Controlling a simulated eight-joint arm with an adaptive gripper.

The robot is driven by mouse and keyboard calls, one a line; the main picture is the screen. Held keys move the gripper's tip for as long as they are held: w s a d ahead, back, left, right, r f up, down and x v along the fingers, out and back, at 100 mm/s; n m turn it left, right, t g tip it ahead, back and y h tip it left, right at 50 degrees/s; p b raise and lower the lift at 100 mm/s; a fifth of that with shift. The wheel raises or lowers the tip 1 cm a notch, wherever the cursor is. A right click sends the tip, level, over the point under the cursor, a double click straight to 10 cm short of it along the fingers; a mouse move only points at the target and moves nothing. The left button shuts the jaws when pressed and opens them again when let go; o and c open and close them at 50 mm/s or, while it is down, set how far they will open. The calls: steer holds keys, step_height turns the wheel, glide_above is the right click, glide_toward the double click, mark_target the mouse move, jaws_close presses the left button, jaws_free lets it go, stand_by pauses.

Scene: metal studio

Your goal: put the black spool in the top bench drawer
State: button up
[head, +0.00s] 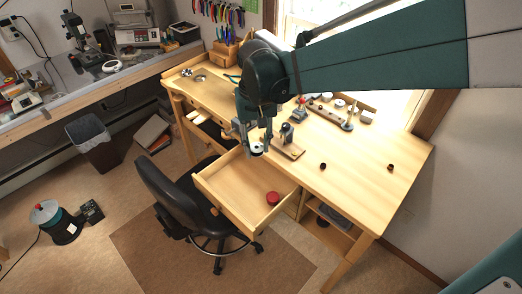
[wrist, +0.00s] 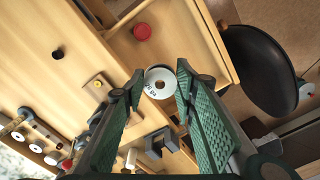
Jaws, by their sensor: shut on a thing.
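The black spool (wrist: 152,77) shows its white labelled end face with a centre hole in the wrist view, between my fingertips. My gripper (head: 254,146) is shut on it and holds it in the air, pointing down. In the head view the spool (head: 257,150) appears near the back left of the open drawer, by the bench's front edge. The top bench drawer (head: 232,208) is pulled out. A round red thing lies inside it (head: 273,198). The drawer also shows at the top of the wrist view (wrist: 185,45).
A black chair (head: 172,192) stands close to the drawer's left side. On the bench top (head: 357,185) are two small dark pieces (head: 323,166), a wooden block with a tool (head: 288,148) and a rack of small items (head: 335,112). Most of the drawer floor is clear.

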glide_above(258, 193)
step_height(258, 193, down, 14)
stand_by(0.4)
steer(key=shift+f+b, duration=0.3)
steer(key=shift+f, duration=2.65)
steer(key=shift+f, duration=2.1)
steer(key=shift+f+b, duration=0.15)
steer(key=shift+b, duration=0.25)
